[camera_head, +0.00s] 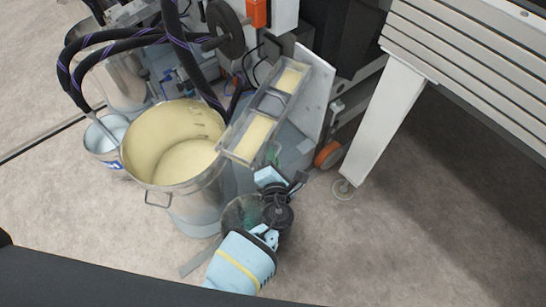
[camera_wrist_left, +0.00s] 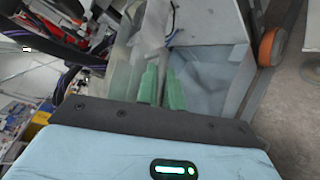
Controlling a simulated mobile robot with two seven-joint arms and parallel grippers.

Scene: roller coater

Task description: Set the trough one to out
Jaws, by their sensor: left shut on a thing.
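The trough (camera_head: 271,104) is a long, narrow grey metal tray on the machine, slanting from upper right to lower left, with cream-coloured liquid in its two sections. My left gripper (camera_head: 272,154) is at the trough's near end, on its right side. In the left wrist view, the green fingers of my left gripper (camera_wrist_left: 162,88) are close together, shut on a thin pale part that looks like the trough's edge. The exact contact is partly hidden. My right gripper is not in view.
A large steel bucket (camera_head: 208,195) of cream liquid stands left of the trough, with a smaller white pail (camera_head: 101,140) beside it. Dark hoses (camera_head: 78,75) hang above. A white machine leg (camera_head: 385,120) and orange caster (camera_head: 328,154) stand right. The floor at lower right is clear.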

